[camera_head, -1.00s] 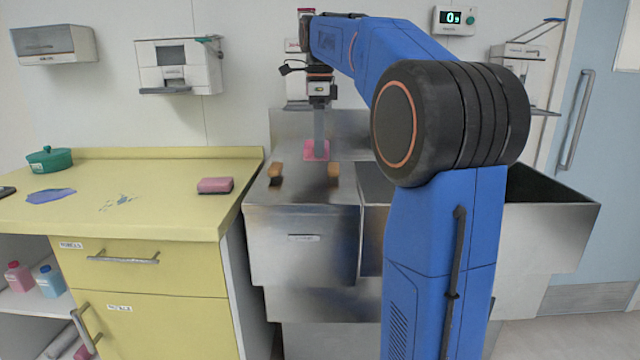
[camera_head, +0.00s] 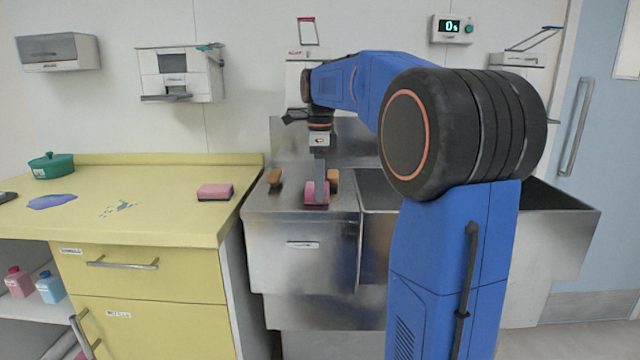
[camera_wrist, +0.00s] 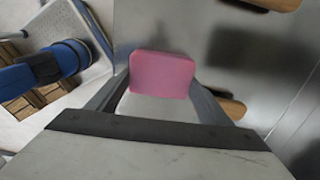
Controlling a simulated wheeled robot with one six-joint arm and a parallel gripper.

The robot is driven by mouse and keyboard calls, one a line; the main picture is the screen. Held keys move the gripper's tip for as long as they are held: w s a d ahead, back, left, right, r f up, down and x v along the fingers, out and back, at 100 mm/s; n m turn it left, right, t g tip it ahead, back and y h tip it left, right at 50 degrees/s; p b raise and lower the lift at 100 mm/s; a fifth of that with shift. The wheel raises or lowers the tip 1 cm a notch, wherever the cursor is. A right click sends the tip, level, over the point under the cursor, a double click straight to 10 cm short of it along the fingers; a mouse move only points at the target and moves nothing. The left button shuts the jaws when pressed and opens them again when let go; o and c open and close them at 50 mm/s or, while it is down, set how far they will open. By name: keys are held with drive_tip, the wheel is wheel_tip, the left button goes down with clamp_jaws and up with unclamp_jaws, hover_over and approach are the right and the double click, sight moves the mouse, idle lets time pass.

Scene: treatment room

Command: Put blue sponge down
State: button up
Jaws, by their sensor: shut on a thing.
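My gripper (camera_head: 318,172) points down over the metal drainboard (camera_head: 262,198), left of the sink basin. It is shut on a pink sponge-like block (camera_head: 312,193), low over or at the drainboard; I cannot tell whether the block touches it. In the wrist view the pink block (camera_wrist: 162,74) sits between the two fingers, with a pale part nearer the camera. I see no blue sponge; the held thing looks pink.
Brown-topped brushes stand left (camera_head: 274,177) and right (camera_head: 334,178) of the held block, the right one close. A pink sponge (camera_head: 215,191), blue patch (camera_head: 51,201) and green pot (camera_head: 51,165) are on the yellow counter (camera_head: 160,222). The sink basin (camera_head: 377,190) is right.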

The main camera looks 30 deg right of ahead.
drive_tip(key=o, duration=1)
drive_tip(key=shift+f, duration=0.1)
wheel_tip(320, 180, up, 12)
drive_tip(key=s+a+f+n+t, duration=0.2)
drive_tip(key=s+a+f+n, duration=0.9)
drive_tip(key=s, duration=0.3)
drive_tip(key=s+a+f+n+t, duration=0.1)
drive_tip(key=s+f+n, duration=0.3)
drive_tip(key=s+f, duration=0.1)
drive_tip(key=s+a+f+n+t, duration=0.1)
drive_tip(key=s+a+f+n, duration=0.1)
drive_tip(key=s+f+n, duration=0.3)
drive_tip(key=s+a+f+n, duration=0.2)
drive_tip(key=s+f+n, duration=0.2)
drive_tip(key=f, duration=0.5)
drive_tip(key=shift+s+a+f+n+t, duration=0.15)
drive_tip(key=shift+s+n+t, duration=0.25)
drive_tip(key=shift+s, duration=0.4)
